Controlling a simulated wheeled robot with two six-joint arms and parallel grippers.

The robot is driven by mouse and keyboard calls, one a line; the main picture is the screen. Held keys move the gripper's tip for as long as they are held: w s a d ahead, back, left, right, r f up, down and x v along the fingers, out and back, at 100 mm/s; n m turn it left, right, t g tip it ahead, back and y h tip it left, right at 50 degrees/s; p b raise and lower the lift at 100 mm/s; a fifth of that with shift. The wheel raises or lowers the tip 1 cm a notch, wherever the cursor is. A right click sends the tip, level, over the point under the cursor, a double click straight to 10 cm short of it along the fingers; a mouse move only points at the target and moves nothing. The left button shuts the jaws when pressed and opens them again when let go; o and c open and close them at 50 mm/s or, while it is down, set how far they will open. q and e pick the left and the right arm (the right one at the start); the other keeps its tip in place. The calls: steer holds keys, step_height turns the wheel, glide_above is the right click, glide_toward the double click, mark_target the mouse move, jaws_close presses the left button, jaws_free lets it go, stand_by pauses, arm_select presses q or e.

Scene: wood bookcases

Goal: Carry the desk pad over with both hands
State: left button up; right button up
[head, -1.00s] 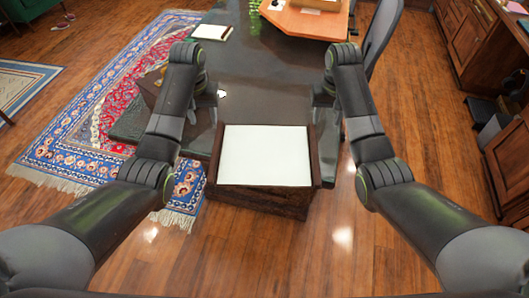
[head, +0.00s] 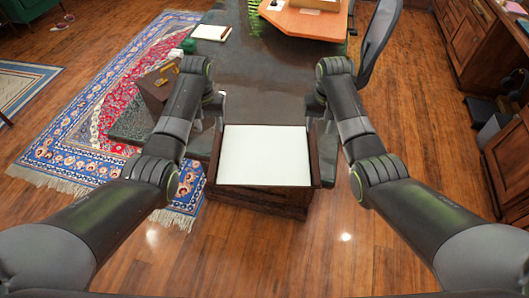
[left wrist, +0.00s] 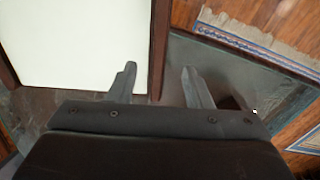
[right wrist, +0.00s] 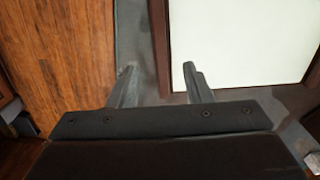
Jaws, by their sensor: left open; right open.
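The desk pad (head: 264,156) is a white sheet with dark brown side rails, lying at the near end of the dark desk. My left gripper (left wrist: 159,78) is open above its left rail; in the left wrist view the white pad (left wrist: 75,45) fills the left side and the rail runs between the fingertips. My right gripper (right wrist: 158,72) is open above the right rail; in the right wrist view the white pad (right wrist: 240,45) is on the right and the rail lies between the fingertips. Neither gripper is closed on it. Finger height above the rails is unclear.
The dark desk (head: 265,70) stretches away behind the pad. An orange-brown board (head: 305,22) and a notepad (head: 211,33) lie farther back. A chair (head: 380,40) stands at right. A patterned rug (head: 85,130) covers the floor at left.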

mark_target(215, 148)
arm_select(q)
step_height(215, 148, down, 10)
steer(key=shift+f, duration=0.25)
arm_select(e)
step_height(215, 148, down, 10)
steer(key=shift+f, duration=0.25)
arm_select(q)
jaws_close()
arm_select(e)
jaws_close()
